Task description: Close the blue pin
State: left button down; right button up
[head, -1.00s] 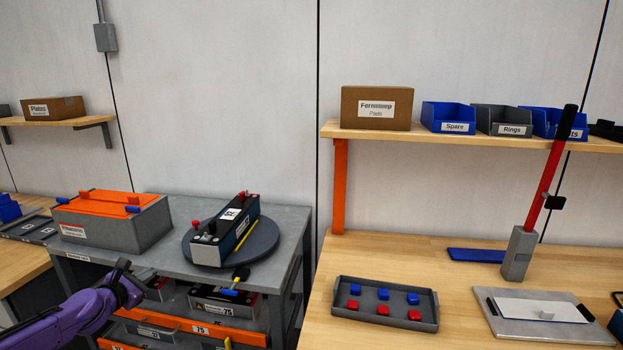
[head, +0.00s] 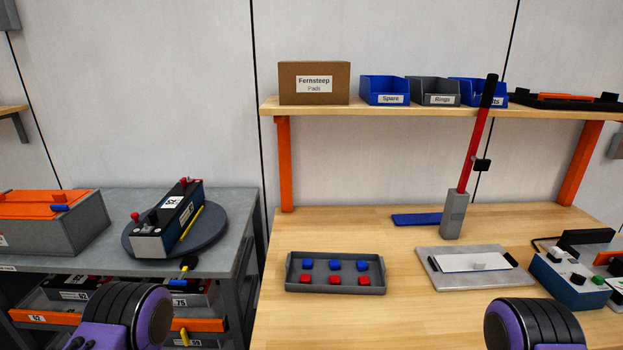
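A grey case (head: 60,238) with an orange lid (head: 30,205) stands on the grey cart at the left edge of the head view, its left part cut off. A small blue pin (head: 60,208) sits at the lid's front right corner, beside a small red-orange block (head: 60,198). Whether the pin is open or shut is too small to tell. Purple and black parts of my two arms show at the bottom left and bottom right. Neither gripper's fingers are in view.
A battery module (head: 168,222) lies on a dark round turntable (head: 215,228) on the cart. The wooden bench holds a tray (head: 335,286) of red and blue blocks, a red-handled lever (head: 472,150), a plate (head: 478,280) and a blue device (head: 565,280). The bench front is mostly clear.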

aim_at(179, 282)
jog(key=u, duration=1.05)
jog(key=k, duration=0.6)
jog(key=u, duration=0.7)
jog(key=i, duration=1.05)
jog(key=z, duration=0.5)
